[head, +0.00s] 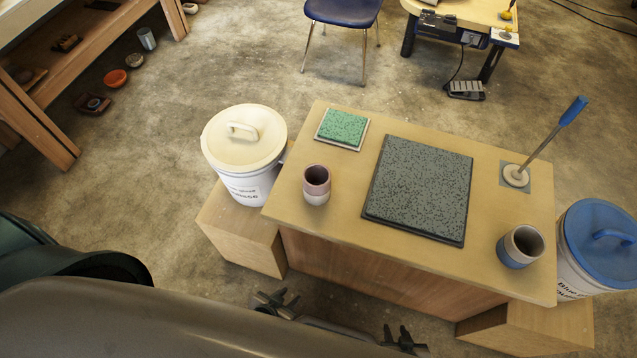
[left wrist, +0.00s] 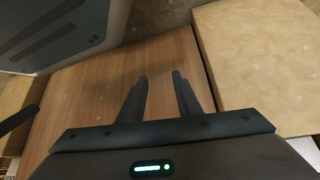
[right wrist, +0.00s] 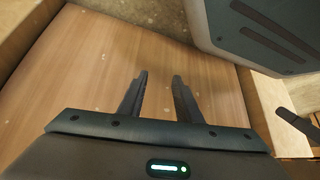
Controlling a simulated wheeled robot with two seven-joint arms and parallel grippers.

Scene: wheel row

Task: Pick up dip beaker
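Two beaker-like cups stand upright on the tan table (head: 335,218). A pink-and-white cup (head: 316,186) is left of the dark speckled slab, and a grey cup with a blue lower part (head: 520,247) is near the right front corner. I cannot tell from looks which is the dip beaker. My left gripper (head: 276,296) is open and empty, in front of the table's left part and below its top. My right gripper (head: 404,337) is open and empty, farther right before the front panel. The left wrist view (left wrist: 159,76) and right wrist view (right wrist: 159,76) show only wood between the fingers.
A white-lidded bucket (head: 245,150) stands left of the table on a wooden block (head: 240,238). A blue-lidded bucket (head: 600,245) stands right. A speckled slab (head: 420,190), green pad (head: 342,128) and blue-handled tool (head: 545,140) occupy the tabletop.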

